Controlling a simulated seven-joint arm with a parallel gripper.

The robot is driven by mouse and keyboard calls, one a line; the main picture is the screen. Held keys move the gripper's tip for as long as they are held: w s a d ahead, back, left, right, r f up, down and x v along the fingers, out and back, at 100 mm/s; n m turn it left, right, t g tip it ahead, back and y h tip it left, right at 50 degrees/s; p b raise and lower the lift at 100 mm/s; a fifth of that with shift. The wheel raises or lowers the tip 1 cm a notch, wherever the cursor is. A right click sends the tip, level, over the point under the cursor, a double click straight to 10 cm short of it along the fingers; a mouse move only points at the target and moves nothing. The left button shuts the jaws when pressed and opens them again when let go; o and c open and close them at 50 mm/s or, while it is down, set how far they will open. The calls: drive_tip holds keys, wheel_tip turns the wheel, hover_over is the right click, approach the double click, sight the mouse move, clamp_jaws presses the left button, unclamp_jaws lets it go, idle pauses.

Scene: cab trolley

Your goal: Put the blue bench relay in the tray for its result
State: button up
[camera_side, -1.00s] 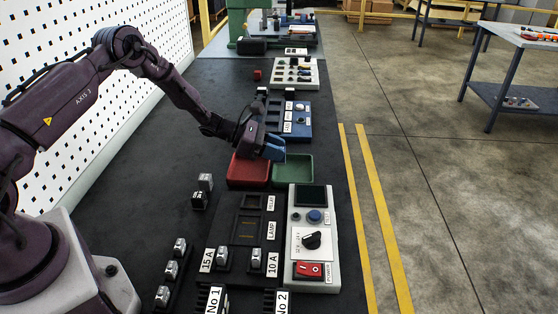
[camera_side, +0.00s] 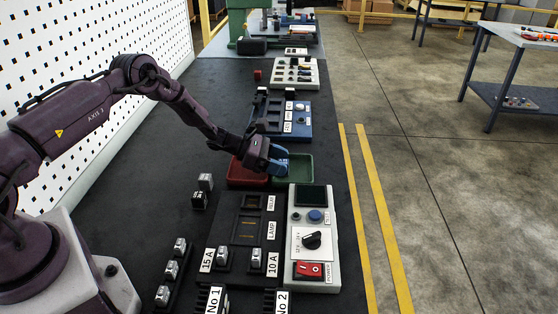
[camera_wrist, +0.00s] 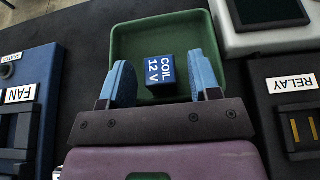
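The blue relay (camera_wrist: 160,72), a small block with a white "COIL 12 V" label, appears in the wrist view over the floor of the green tray (camera_wrist: 120,45). In the side view the relay (camera_side: 283,162) is partly hidden at my fingertips. My gripper (camera_wrist: 163,80) has blue fingers on both sides of the relay, with a visible gap on each side, so it looks open around it. In the side view my gripper (camera_side: 278,160) is low over the green tray (camera_side: 305,168). The red tray (camera_side: 245,173) stands just left of it.
A pale test unit (camera_side: 314,240) with a screen, dial and red switch stands in front of the green tray. A black socket board (camera_side: 248,232) is beside it. A blue fan panel (camera_side: 296,118) lies behind the trays. The table's right edge is close.

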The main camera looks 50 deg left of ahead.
drive_tip(key=shift+a+r, duration=0.15)
drive_tip(key=shift+r, duration=0.05)
drive_tip(key=v, duration=1.1)
drive_tip(key=shift+s+a+r, duration=0.2)
drive_tip(key=shift+s+r, duration=0.05)
drive_tip(key=shift+s, duration=0.05)
drive_tip(key=s+d+r+m+g+y, duration=0.1)
drive_tip(key=s+d+r+m+g, duration=0.25)
drive_tip(key=d+r+m, duration=0.5)
drive_tip(key=s+d+r+m+g+y, duration=0.1)
drive_tip(key=s+d+r+m+g, duration=0.3)
drive_tip(key=r, duration=0.7)
drive_tip(key=s+d+r+m+t+y, duration=0.1)
drive_tip(key=s+r+m+y, duration=0.2)
drive_tip(key=s+m, duration=0.4)
drive_tip(key=s+d+r+m+t+y, duration=0.1)
drive_tip(key=s+r+m+y, duration=0.3)
drive_tip(key=s, duration=0.9)
drive_tip(key=r+m+t, duration=0.1)
drive_tip(key=m, duration=0.2)
drive_tip(key=shift+s+d+r+y, duration=0.3)
drive_tip(key=shift+s+d, duration=0.05)
drive_tip(key=shift+s, duration=0.05)
drive_tip(key=shift+m+t, duration=0.25)
